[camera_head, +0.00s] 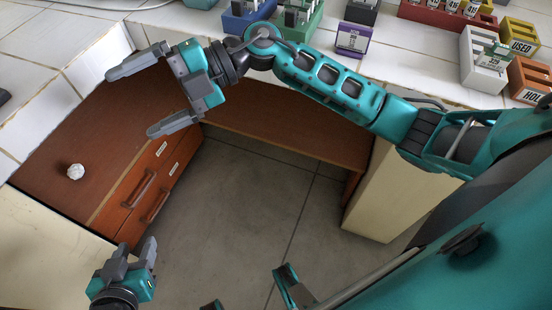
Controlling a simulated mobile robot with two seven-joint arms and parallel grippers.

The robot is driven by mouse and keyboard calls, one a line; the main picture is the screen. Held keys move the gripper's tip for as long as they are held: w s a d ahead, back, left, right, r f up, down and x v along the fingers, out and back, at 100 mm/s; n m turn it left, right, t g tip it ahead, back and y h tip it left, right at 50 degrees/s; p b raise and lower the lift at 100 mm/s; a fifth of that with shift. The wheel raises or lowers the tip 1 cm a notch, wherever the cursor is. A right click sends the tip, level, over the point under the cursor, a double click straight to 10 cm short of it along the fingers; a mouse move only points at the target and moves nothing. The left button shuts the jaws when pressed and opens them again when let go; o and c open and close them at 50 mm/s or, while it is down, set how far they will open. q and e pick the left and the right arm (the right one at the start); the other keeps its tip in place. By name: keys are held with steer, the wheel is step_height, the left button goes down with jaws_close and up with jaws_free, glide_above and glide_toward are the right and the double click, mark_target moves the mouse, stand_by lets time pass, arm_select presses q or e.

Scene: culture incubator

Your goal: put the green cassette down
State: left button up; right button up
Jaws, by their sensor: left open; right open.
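A green cassette-like holder (311,28) stands on the white tiled counter at the top of the head view, cut by the frame edge, with grey upright pieces in it. A small block with green on its label (494,56) sits in a white holder at the upper right; I cannot tell which is the task's cassette. My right gripper (131,105) is open and empty, its fingers spread over the brown desk. My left gripper (136,243) is open at the lower left, with nothing visible in it, beside the drawers.
Blue (234,24), purple (353,39), red (430,18), yellow (519,36) and orange (528,80) holders stand along the counter. A white crumpled ball (76,171) lies on the brown desk (50,195).

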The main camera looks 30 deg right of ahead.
steer(key=w+d+f+m+t+h, duration=0.1)
steer(key=d+f+m+t+h, duration=0.3)
steer(key=m+t, duration=0.55)
steer(key=d+f+m+t+h, duration=0.3)
steer(key=d+m+t, duration=0.35)
steer(key=m, duration=0.65)
arm_select(q)
steer(key=shift+w+r, duration=0.15)
steer(key=shift+w, duration=0.05)
arm_select(e)
steer(key=s+d+f+m+g+h, duration=0.2)
steer(key=s+f+m+g+h, duration=0.1)
steer(key=s+f, duration=0.3)
steer(key=s+d+f+m+g+h, duration=0.2)
steer(key=s+f, duration=0.4)
steer(key=f, duration=0.4)
steer(key=shift+d+f+m+g+h, duration=0.4)
steer(key=shift+d+m+h, duration=0.25)
steer(key=shift+m+h, duration=0.2)
steer(key=shift+r, duration=0.1)
